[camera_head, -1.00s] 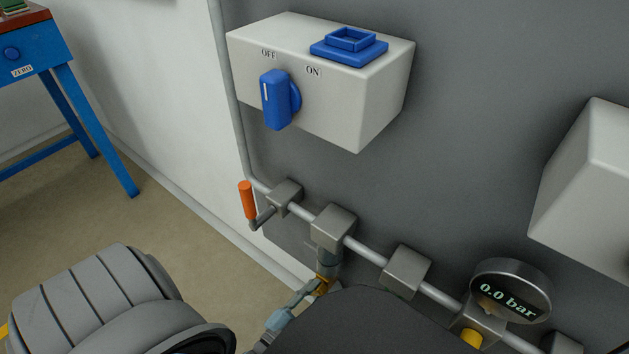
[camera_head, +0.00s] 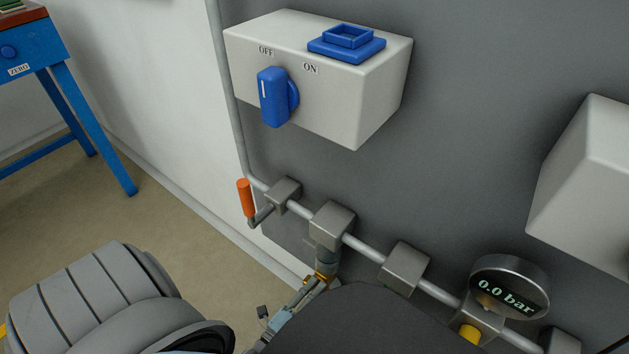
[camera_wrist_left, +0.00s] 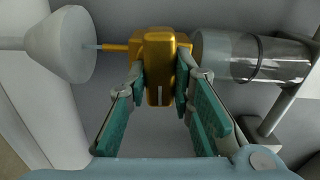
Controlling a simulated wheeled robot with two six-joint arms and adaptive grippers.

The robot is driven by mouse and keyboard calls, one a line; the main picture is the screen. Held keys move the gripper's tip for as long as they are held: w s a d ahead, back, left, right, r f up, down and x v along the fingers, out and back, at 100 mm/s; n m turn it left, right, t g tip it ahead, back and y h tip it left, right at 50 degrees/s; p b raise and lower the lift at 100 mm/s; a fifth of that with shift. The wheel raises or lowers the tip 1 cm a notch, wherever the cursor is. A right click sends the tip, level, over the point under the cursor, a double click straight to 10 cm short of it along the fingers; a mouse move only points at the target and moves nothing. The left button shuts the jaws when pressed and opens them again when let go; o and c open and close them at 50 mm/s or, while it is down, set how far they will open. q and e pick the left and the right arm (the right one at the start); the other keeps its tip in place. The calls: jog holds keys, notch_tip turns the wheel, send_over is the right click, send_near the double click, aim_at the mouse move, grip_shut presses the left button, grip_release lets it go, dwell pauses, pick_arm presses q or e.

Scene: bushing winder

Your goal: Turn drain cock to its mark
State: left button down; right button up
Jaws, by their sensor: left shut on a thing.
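The drain cock (camera_wrist_left: 160,72) is a yellow-orange body with a handle. In the left wrist view it sits between a grey funnel-like cone on the left and a clear cylinder on the right. My left gripper (camera_wrist_left: 159,88) is shut on the drain cock, its teal-padded fingers on either side of the handle. In the head view only a bit of the yellow drain cock (camera_head: 322,277) shows under the pipe, and my left gripper (camera_head: 314,284) reaches it from below. My dark arm link hides much of this. The mark cannot be made out. My right gripper is not in view.
A pipe with several grey blocks (camera_head: 333,225) runs along the wall. An orange-handled lever (camera_head: 246,198) is at its left end. A gauge (camera_head: 509,287) reads 0.0 bar. Above is a white box (camera_head: 320,75) with a blue knob (camera_head: 274,97) near OFF. A blue table (camera_head: 35,62) stands at left.

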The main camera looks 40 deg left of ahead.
pick_arm(q)
jog(key=shift+m, duration=0.6)
jog(key=c, duration=1.4)
grip_release()
jog(key=s, duration=1.2)
jog(key=shift+d, duration=0.15)
